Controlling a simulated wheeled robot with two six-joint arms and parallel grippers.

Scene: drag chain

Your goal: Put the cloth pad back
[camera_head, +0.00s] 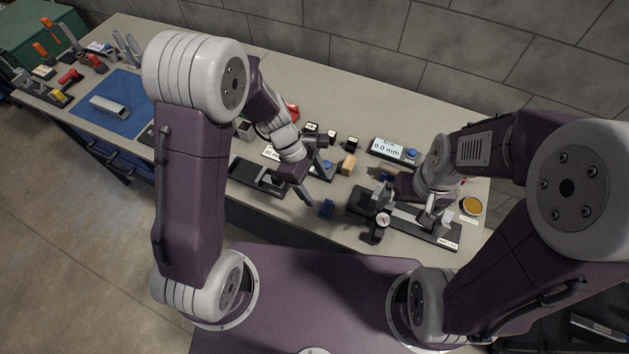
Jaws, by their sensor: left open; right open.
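A small dark blue block-like piece (326,208) lies near the table's front edge and may be the cloth pad; I cannot tell for certain. My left gripper (315,186) is open just above and left of it, with its fingers apart and nothing visible between them. My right gripper (433,218) is open over the grey rail fixture (408,222) at the right, partly hidden by its own wrist. A black tray-like holder (258,178) lies left of my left gripper.
A dial gauge (383,219) stands at the rail's left end. A tan block (348,164), a display reading 0.0 mm (388,148) and small dark blocks (331,136) stand behind. An orange-topped round dish (471,206) is at right. A blue mat (121,122) lies far left.

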